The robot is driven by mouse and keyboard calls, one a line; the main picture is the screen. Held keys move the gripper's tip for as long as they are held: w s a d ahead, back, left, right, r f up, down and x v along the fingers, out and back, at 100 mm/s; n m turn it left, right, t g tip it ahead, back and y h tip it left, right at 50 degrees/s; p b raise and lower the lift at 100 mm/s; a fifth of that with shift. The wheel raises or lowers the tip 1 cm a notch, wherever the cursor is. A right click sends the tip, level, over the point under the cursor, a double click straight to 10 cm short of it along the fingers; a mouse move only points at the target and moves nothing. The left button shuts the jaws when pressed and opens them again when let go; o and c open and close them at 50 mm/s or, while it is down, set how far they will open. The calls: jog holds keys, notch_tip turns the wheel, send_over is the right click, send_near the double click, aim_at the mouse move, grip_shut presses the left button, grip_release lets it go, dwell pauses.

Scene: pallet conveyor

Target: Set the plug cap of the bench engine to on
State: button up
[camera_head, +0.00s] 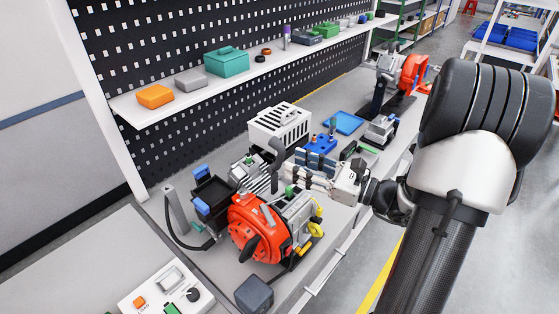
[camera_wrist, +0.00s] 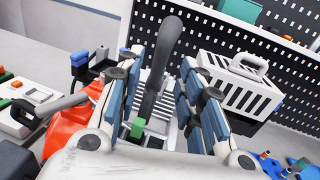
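The bench engine (camera_head: 262,225), with a red round housing and a grey finned block, sits on the bench in the head view. Its red housing shows at the left of the wrist view (camera_wrist: 68,128). A black curved part (camera_head: 277,152), possibly the plug cap, rises at the engine's far side. In the wrist view this black part (camera_wrist: 158,75) stands between my fingers, with a green piece (camera_wrist: 138,128) near its base. My gripper (camera_head: 294,165) is open, its blue-padded fingers on either side of the black part. Gaps show on both sides in the wrist view (camera_wrist: 165,60).
A white slotted box (camera_head: 280,124) stands behind the engine. A black tray with blue ends (camera_head: 212,193) is to its left. A control box (camera_head: 166,290) is at the front left. A dark block (camera_head: 254,294) lies in front. A second orange engine (camera_head: 413,70) is farther along the bench.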

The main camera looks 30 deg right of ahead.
aim_at(280, 167)
jog(key=x, duration=0.6)
jog(key=shift+b, duration=0.35)
jog(key=shift+c, duration=0.2)
grip_shut()
